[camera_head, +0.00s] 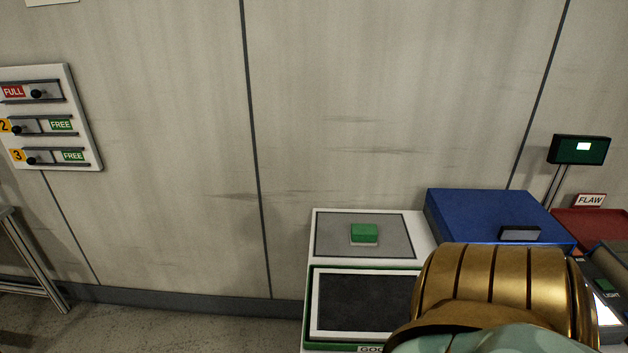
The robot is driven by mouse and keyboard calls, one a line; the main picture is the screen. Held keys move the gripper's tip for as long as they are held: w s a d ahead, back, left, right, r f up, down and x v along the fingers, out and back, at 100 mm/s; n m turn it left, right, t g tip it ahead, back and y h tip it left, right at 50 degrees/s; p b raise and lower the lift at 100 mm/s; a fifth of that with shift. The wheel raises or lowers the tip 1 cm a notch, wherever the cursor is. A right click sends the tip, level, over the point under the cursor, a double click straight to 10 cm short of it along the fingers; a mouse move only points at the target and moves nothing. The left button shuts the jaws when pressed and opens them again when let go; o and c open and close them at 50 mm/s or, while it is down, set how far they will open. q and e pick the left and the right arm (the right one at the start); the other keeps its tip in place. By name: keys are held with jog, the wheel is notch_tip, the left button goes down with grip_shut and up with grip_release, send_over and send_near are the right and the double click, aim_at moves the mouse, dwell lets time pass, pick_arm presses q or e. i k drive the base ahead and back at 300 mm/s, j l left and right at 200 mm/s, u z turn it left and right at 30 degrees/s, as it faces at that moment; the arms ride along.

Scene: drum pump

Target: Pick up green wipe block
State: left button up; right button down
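The green wipe block (364,233) rests on a grey pad (330,238) on top of a white stand, right of the middle of the head view. It has a thin pale layer under it. Nothing touches it. A large gold and pale green part of my own body fills the lower right, in front of the stand. Neither of my grippers shows in this view.
A dark tray with a white inner border and green rim (312,305) lies in front of the pad. A blue box (490,208) stands to the right. Further right are a red bin (590,222), a FLAW sign (590,200) and a small display (579,150). A wall panel (50,117) hangs left.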

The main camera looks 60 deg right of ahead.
aim_at(362, 234)
jog(key=i+j+z, duration=0.25)
jog(key=i, duration=0.25)
jog(key=i+j+z, duration=0.2)
jog(key=i, duration=0.35)
jog(key=i+z, duration=0.25)
jog(key=z, duration=0.2)
jog(key=i+z, duration=0.2)
jog(key=z, duration=0.25)
jog(key=i+j+z, duration=0.2)
jog(key=z, duration=0.25)
